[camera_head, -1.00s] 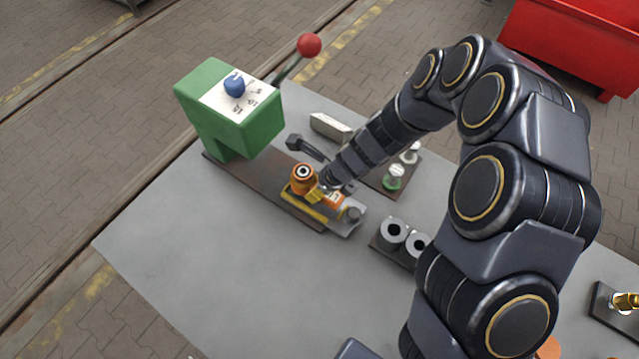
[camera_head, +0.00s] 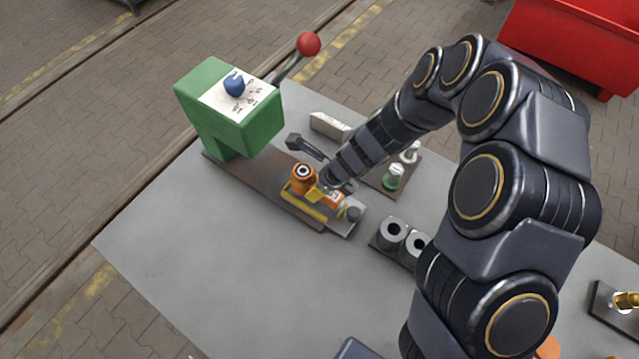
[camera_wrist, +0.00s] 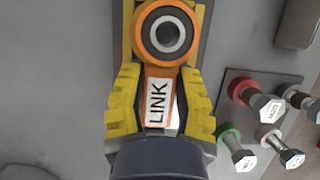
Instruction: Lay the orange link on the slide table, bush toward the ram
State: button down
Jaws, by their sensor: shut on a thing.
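The orange link (camera_head: 304,177), labelled LINK in the wrist view (camera_wrist: 157,100), has a round end with a grey bush (camera_wrist: 165,34). In the head view that end points up-left, toward the green press (camera_head: 230,110). My gripper (camera_wrist: 159,80) has yellow jaws shut on the link's narrow shank, bush end beyond the fingertips. The ram is hidden under the press head.
A press lever with a red knob (camera_head: 309,45) rises behind. Right of the slide stand grey cylinders (camera_head: 392,233) and a rack of colour-ringed bolts (camera_head: 394,176). A grey bar (camera_head: 330,127) lies behind my arm. The table's left front (camera_head: 190,260) is clear.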

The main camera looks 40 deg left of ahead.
jog(key=shift+f, duration=1.1)
jog(key=c, duration=0.7)
grip_release()
jog(key=v, duration=1.2)
jog(key=shift+r, duration=0.1)
jog(key=s+d+r+n+h, duration=0.1)
jog(key=s+d+r+n, duration=0.4)
jog(key=d, duration=0.4)
jog(key=s+d+r+n+g+h, duration=0.1)
jog(key=s+d+r+n+h, duration=0.1)
jog(key=s+d+r+n, duration=0.3)
jog(key=s+d+r+n+h, duration=0.1)
jog(key=s+d+r+n, duration=0.4)
jog(key=d+n, duration=0.3)
jog(key=shift+s+d+r+g+h, duration=0.1)
jog(key=shift+d+r+g, duration=0.05)
jog(key=shift+d, duration=0.65)
jog(key=shift+s+d+r+g+h, duration=0.1)
jog(key=shift+d+r, duration=0.05)
jog(key=shift+d, duration=0.65)
jog(key=shift+s+d+r+g+h, duration=0.1)
jog(key=shift+d+r+g, duration=0.05)
jog(key=shift+d, duration=0.65)
